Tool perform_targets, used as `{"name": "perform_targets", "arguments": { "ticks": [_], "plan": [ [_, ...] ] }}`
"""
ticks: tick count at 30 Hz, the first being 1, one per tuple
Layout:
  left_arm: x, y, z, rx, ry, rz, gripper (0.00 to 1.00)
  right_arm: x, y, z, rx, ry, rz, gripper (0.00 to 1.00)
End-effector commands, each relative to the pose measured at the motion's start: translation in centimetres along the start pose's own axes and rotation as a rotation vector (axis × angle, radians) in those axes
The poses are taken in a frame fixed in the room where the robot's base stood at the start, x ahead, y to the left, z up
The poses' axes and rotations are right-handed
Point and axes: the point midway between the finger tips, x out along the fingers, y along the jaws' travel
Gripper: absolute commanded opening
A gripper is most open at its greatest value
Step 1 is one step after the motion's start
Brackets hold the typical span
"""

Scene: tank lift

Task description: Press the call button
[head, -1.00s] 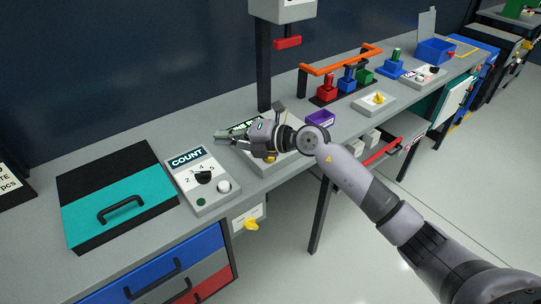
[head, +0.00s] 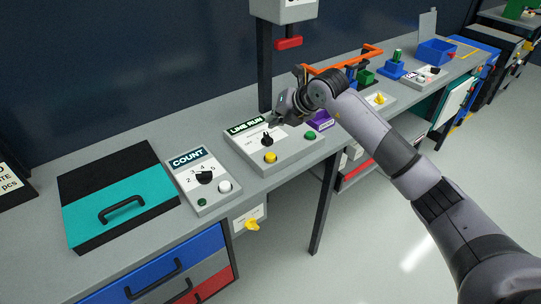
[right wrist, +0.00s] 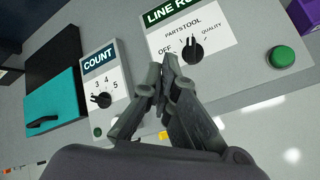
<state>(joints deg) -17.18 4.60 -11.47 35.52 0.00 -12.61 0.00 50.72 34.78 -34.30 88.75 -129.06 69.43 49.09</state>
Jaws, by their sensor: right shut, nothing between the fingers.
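No button in view carries a readable "call" label. The grey LINE RUN box (head: 290,158) has a black selector knob (head: 267,139), a yellow button (head: 270,157) and a green button (head: 310,135). In the right wrist view its knob (right wrist: 192,51) stands among the words OFF, PARTS, TOOL and QUALITY, with the green button (right wrist: 282,57) to the right. My right gripper (head: 273,121) is shut and empty, over the back of this box; in the right wrist view its fingertips (right wrist: 164,62) cover part of the panel left of the knob. My left gripper is not in view.
The COUNT box (head: 215,200) with a black knob, white button and green button stands to the left. A teal-lidded case (head: 115,205) lies beyond it. A purple bin (head: 321,120) is right of the LINE RUN box. A post with a red handle (head: 288,43) rises behind.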

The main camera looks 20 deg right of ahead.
Motion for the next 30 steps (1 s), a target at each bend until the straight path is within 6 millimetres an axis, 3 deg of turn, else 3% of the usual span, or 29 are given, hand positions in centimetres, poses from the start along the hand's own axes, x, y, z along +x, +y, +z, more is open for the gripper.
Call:
{"name": "perform_targets", "arguments": {
  "ticks": [18,30],
  "plan": [
    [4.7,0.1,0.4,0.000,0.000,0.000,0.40,5.3,-3.8,-3.9,0.000,0.001,0.001,0.00],
    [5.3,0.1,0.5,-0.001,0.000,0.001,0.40,6.0,-4.3,-4.4,0.000,0.000,0.001,0.00]
  ]
}}
